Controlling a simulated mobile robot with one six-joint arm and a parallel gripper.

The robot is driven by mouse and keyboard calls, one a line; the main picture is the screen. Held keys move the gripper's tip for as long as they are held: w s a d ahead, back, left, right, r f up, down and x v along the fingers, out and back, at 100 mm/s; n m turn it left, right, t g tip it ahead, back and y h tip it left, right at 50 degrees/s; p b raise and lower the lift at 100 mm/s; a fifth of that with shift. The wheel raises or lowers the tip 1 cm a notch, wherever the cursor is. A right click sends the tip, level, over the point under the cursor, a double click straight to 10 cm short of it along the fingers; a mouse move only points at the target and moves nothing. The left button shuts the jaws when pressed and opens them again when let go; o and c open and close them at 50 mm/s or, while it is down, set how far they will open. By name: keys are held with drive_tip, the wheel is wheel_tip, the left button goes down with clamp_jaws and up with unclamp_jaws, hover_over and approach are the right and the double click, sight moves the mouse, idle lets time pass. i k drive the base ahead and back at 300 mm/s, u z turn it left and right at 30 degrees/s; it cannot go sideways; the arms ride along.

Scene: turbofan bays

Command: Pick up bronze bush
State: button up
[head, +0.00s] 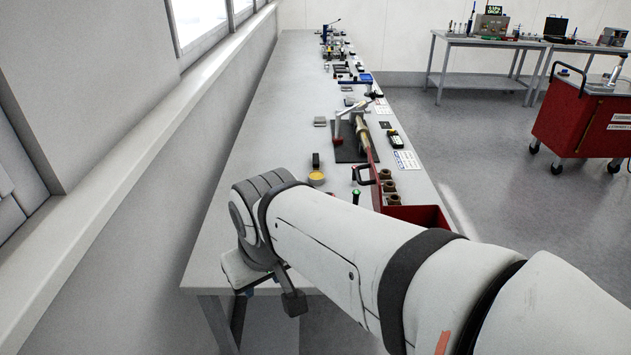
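Several small brown, bronze-coloured cylinders (389,187) stand in a row at the right side of the long bench, beside or in a red tray (428,213). I cannot tell which of them is the bronze bush. My arm reaches across the near end of the bench from the lower right. My gripper (268,292) points down at the bench's near left corner, well to the left of the cylinders. It is mostly hidden by my own wrist, with one dark finger-like part showing. I cannot see whether it is open or holds anything.
The long grey bench (262,130) runs along the wall on the left. A yellow-topped round tin (316,177), a dark mat (348,150) and small tools lie on it. A red cart (585,115) and another bench (480,43) stand at the right. The floor between is clear.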

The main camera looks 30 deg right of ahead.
sight(394, 201)
drive_tip(key=u, duration=1)
drive_tip(key=k, duration=0.8)
drive_tip(key=z, duration=2.05)
drive_tip(key=i, duration=1)
drive_tip(key=z, duration=0.05)
